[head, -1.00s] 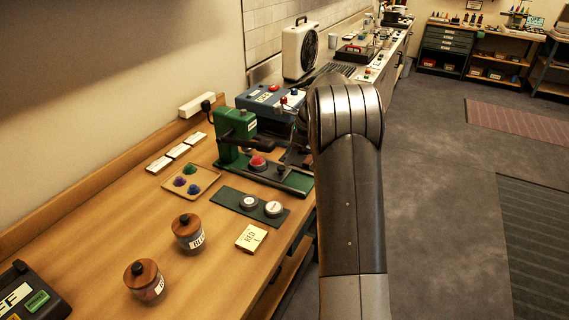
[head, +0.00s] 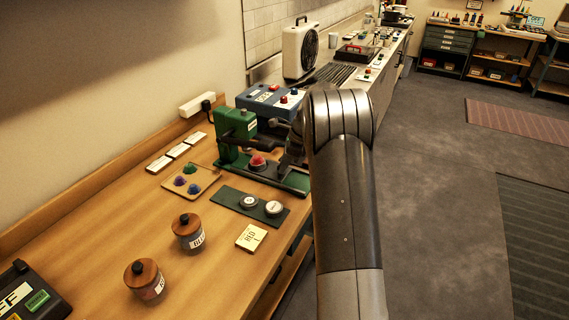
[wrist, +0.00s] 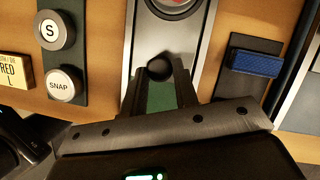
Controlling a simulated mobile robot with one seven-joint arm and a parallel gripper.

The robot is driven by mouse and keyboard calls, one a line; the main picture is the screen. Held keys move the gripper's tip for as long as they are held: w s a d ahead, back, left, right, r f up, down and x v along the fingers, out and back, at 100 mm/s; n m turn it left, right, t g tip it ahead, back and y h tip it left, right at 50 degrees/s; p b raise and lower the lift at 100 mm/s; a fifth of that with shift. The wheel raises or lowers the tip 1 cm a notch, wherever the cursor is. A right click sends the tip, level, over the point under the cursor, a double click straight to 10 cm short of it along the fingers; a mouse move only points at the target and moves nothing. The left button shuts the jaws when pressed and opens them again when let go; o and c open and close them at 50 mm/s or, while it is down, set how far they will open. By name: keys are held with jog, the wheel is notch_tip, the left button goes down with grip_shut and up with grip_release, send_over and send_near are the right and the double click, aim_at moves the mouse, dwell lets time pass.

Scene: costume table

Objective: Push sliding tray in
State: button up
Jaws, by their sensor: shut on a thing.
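The green press (head: 236,133) stands on the wooden table in the head view. My gripper (wrist: 160,78) is shut on the knob, one finger on each side. In the head view my arm hides part of the tray's near end.
A dark green mat (head: 232,201) with two round buttons lies left of the tray. A blue block (wrist: 255,63) lies right of it in the wrist view. Two lidded jars (head: 187,233) and a cream RED card (head: 251,237) are nearer. A blue box (head: 270,101) stands behind the press.

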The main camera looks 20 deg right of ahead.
aim_at(267, 169)
grip_shut()
jog(key=shift+w+a+r, duration=0.1)
jog(key=shift+w+a, duration=1.55)
jog(key=shift+o, duration=1.7)
grip_release()
jog(key=shift+o, duration=1.3)
